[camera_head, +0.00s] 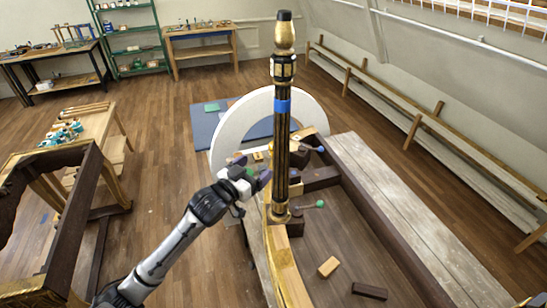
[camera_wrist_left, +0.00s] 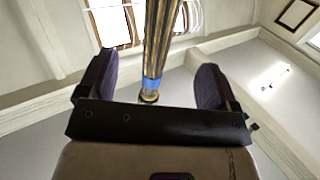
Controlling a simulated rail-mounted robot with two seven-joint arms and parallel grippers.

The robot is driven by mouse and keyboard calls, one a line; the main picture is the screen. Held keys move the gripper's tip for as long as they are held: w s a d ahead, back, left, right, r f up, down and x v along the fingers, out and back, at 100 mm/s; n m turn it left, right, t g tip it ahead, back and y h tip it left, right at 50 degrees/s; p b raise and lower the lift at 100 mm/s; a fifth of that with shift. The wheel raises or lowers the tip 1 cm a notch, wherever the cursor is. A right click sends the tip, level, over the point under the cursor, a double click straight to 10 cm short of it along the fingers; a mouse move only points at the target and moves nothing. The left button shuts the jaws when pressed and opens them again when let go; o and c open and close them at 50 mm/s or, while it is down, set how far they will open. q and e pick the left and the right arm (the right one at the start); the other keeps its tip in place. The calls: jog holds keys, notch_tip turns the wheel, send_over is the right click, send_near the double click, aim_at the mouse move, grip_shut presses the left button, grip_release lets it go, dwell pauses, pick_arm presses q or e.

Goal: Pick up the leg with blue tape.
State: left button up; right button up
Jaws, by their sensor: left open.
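The leg (camera_head: 281,150) stands upright, dark and fluted with gold trim and a gold turned top. A band of blue tape (camera_head: 282,107) wraps it above mid-height. My left gripper (camera_head: 256,176) is open just left of the leg, below the tape. In the left wrist view the leg (camera_wrist_left: 161,40) shows between the two spread fingers of my left gripper (camera_wrist_left: 153,72), with the blue tape (camera_wrist_left: 152,83) in sight. I cannot tell whether either finger touches it. My right gripper is out of view.
The leg's foot is by a curved gilt rail (camera_head: 284,268) on the bench. A white arch (camera_head: 230,128) stands behind. A green-tipped tool (camera_head: 320,204) and loose wood blocks (camera_head: 328,267) lie right of the foot. A dark frame (camera_head: 50,158) stands at left.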

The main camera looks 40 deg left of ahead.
aim_at(277, 147)
pick_arm(q)
jog(key=w, duration=0.2)
jog(key=w+p, duration=0.1)
jog(key=w, duration=0.2)
jog(key=w+p, duration=0.1)
jog(key=w, duration=0.2)
jog(key=shift+w+a, duration=0.1)
jog(key=shift+a, duration=0.15)
jog(key=shift+w+r+p, duration=0.25)
jog(key=shift+w+p, duration=0.2)
jog(key=shift+w, duration=0.1)
jog(key=w+p, duration=0.1)
jog(key=w, duration=0.2)
jog(key=shift+a+r, duration=0.1)
jog(key=shift+a, duration=0.05)
jog(key=shift+w+p, duration=0.35)
jog(key=shift+w, duration=0.2)
jog(key=shift+c, duration=0.4)
jog(key=c, duration=0.9)
jog(key=shift+c, duration=0.7)
jog(key=shift+r, duration=0.15)
